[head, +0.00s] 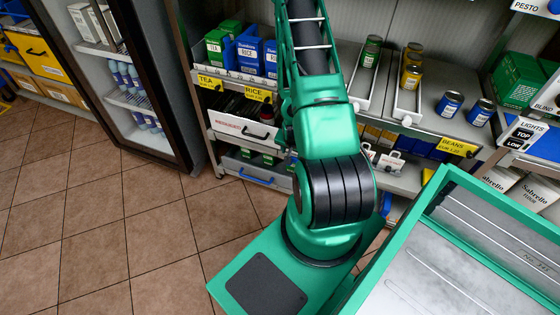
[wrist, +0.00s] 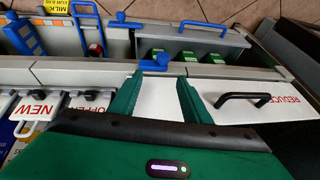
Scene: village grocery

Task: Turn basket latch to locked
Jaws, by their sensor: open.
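In the wrist view a blue latch (wrist: 155,63) sits on a grey rail, just beyond my gripper (wrist: 158,85) and in line with the gap between its fingers. The two green fingers are apart and nothing shows held between them. A second blue latch-like piece (wrist: 125,20) sits farther off, at the left end of the grey basket (wrist: 215,46), which holds green boxes and has a blue handle (wrist: 205,28). The basket also shows in the head view (head: 240,170). My gripper is hidden behind my arm in the head view. I cannot tell the latch's locked state.
A white drawer front (wrist: 225,90) with a black handle (wrist: 245,99) lies close to the right finger. Shelves with boxes and cans (head: 450,103) fill the back. A dark-framed fridge (head: 130,90) stands left. The tiled floor (head: 100,220) is clear at front left.

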